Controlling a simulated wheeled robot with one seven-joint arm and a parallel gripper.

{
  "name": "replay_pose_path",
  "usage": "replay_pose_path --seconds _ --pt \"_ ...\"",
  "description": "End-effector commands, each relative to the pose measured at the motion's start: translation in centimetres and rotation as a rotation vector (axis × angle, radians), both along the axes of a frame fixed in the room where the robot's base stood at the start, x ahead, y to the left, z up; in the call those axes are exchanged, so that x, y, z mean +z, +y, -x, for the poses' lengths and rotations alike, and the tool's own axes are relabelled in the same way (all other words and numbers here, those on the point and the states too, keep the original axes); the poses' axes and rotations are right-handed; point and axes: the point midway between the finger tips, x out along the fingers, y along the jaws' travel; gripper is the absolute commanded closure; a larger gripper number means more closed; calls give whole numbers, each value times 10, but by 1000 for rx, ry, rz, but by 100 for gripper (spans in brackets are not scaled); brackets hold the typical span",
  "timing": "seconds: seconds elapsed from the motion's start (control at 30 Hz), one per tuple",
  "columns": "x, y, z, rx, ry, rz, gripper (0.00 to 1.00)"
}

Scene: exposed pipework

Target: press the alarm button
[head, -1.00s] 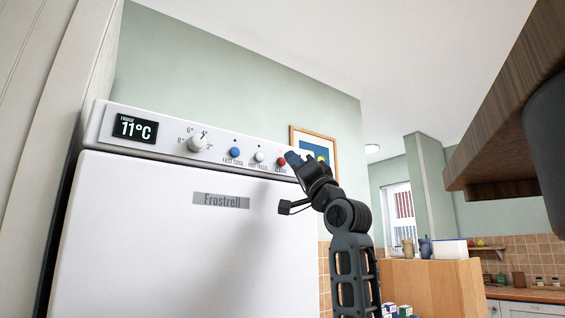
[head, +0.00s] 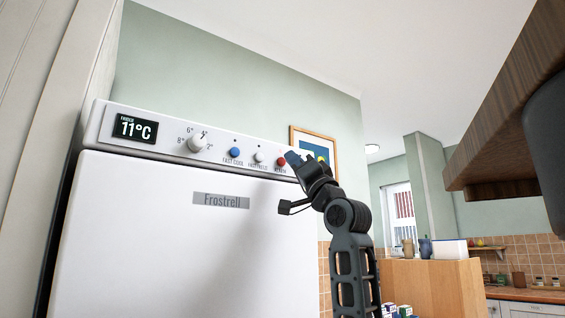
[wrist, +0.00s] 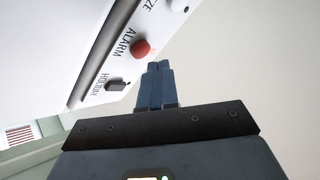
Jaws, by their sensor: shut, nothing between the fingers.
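The alarm button (head: 281,162) is a small red round button at the right of the white fridge's control panel. In the wrist view the red button (wrist: 141,48) stands out from the panel beside the word ALARM. My gripper (head: 291,158) is shut and empty, just right of the button in the head view. In the wrist view my gripper's closed blue-grey fingertips (wrist: 159,66) lie just below and right of the button, with a small gap in the picture. I cannot tell how far the tips are from the panel.
Left of the alarm button are a white button (head: 259,157), a blue button (head: 235,152), a white dial (head: 198,142) and an 11°C display (head: 135,128). A dark switch (wrist: 117,85) marked HOLIDAY sits near my fingers. A wooden cupboard (head: 505,130) overhangs at the right.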

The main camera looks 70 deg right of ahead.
Motion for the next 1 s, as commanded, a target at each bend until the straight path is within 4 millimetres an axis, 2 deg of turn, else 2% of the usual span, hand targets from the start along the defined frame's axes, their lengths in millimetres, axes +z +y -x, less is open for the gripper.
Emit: replay_pose_path --seconds 1.0 --pt "0 -5 -8 0 0 0 100"
